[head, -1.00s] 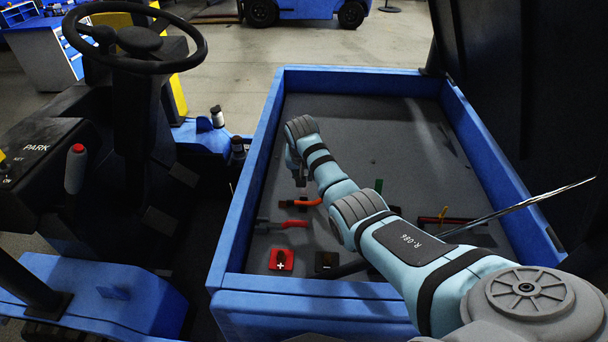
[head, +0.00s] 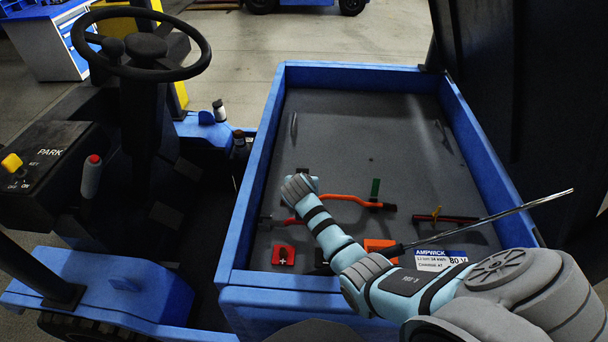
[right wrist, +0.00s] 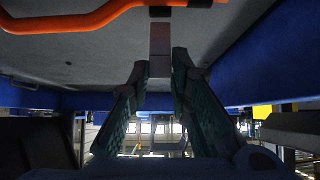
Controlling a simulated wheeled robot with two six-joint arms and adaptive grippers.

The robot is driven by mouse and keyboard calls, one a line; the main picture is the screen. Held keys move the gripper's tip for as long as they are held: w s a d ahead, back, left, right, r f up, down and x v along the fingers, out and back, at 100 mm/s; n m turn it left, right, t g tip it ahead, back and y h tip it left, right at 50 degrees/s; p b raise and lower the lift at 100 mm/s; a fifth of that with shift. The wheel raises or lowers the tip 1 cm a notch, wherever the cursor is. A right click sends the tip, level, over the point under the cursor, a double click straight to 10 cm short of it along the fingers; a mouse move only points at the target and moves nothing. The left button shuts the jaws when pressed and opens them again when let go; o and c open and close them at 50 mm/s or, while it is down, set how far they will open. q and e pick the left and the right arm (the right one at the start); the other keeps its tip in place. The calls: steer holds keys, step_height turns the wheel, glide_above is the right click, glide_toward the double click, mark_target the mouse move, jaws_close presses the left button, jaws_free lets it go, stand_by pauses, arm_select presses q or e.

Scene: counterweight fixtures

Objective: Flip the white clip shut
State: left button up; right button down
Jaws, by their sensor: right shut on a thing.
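The strip's far end is near a dark piece on the orange bar. In the head view my right arm reaches into the blue-walled bay, and its wrist hides the fingers and the clip. My left gripper is in neither view now.
The bay has a blue rim (head: 262,150). In it are an orange cable (head: 345,197), a green tab (head: 375,187), a red plus terminal (head: 283,255) and an orange block (head: 380,246). A metal rod (head: 500,215) crosses above the right side. The bay's far floor is mostly clear.

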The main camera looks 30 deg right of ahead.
steer(key=shift+s+a+f+t+h+b, duration=0.2)
steer(key=shift+s+f+t+h+b, duration=0.15)
steer(key=shift+b, duration=0.25)
steer(key=shift+s+a+r+t+h+b, duration=0.1)
steer(key=shift+s+a+t+h+b, duration=0.1)
steer(key=shift+t+h+b, duration=0.25)
steer(key=c, duration=1.8)
jaws_free()
steer(key=o, duration=0.3)
steer(key=shift+w, duration=0.15)
steer(key=v, duration=1.2)
steer(key=shift+d, duration=0.1)
